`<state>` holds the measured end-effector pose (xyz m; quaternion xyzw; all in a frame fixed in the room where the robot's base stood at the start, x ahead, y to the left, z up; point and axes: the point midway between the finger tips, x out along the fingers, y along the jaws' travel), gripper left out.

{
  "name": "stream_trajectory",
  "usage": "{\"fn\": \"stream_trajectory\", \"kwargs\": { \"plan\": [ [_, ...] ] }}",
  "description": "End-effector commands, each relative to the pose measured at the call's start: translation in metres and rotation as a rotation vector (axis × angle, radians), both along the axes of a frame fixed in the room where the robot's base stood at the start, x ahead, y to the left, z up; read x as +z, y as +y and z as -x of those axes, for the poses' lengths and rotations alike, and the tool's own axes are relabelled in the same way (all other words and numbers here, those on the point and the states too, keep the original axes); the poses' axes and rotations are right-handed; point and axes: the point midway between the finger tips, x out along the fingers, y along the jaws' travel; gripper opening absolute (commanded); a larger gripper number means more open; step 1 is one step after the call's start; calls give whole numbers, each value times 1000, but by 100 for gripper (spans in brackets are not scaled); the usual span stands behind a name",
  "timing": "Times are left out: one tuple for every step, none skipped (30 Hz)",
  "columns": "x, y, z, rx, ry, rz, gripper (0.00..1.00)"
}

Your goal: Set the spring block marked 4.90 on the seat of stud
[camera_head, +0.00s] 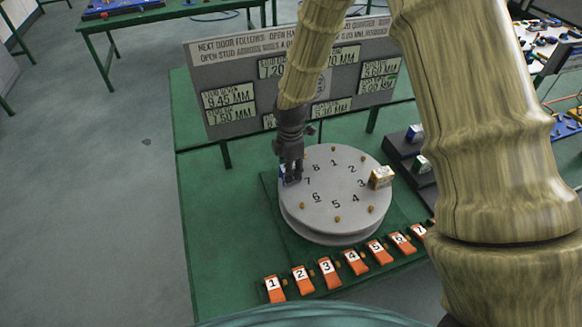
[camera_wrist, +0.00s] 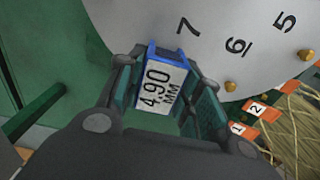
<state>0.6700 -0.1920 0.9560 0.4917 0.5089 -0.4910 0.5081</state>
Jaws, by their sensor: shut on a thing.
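The spring block marked 4.90 MM (camera_wrist: 162,88) is blue with a white label and sits between the jaws of my gripper (camera_wrist: 168,98). In the head view my gripper (camera_head: 291,181) points down at the left rim of the round grey disc (camera_head: 325,185), beside number 7, with a bit of blue at its jaws. The disc has numbers around its face and small brown studs (camera_head: 309,216) near its rim. The wrist view shows the block close to the disc edge by the 7. I cannot tell whether the block touches the disc; the stud by the 7 is hidden.
A yellow and white block (camera_head: 381,177) sits on the disc by number 3. Orange numbered tags (camera_head: 328,270) line the front. A dark stepped rack (camera_head: 402,153) with blocks stands at right. A grey signboard (camera_head: 225,119) with millimetre plates stands behind. Open floor lies left.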

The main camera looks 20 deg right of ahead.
Motion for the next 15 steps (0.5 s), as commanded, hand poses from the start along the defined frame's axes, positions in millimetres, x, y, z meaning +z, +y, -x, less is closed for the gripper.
{"fn": "stream_trajectory", "kwargs": {
  "plan": [
    [-1,0,0,0,0,0,2],
    [-1,0,0,0,0,0,2],
    [-1,0,0,0,-1,0,2],
    [-1,0,0,0,0,0,37],
    [-1,0,0,0,0,0,43],
    [-1,0,0,0,0,0,50],
    [-1,0,0,0,0,0,55],
    [-1,0,0,0,0,0,57],
    [-1,0,0,0,0,0,57],
    [-1,0,0,0,0,0,57],
    [-1,0,0,0,0,0,57],
    [-1,0,0,0,0,0,57],
    [-1,0,0,0,0,0,57],
    [-1,0,0,0,0,0,57],
    [-1,0,0,0,0,0,57]
  ]
}}
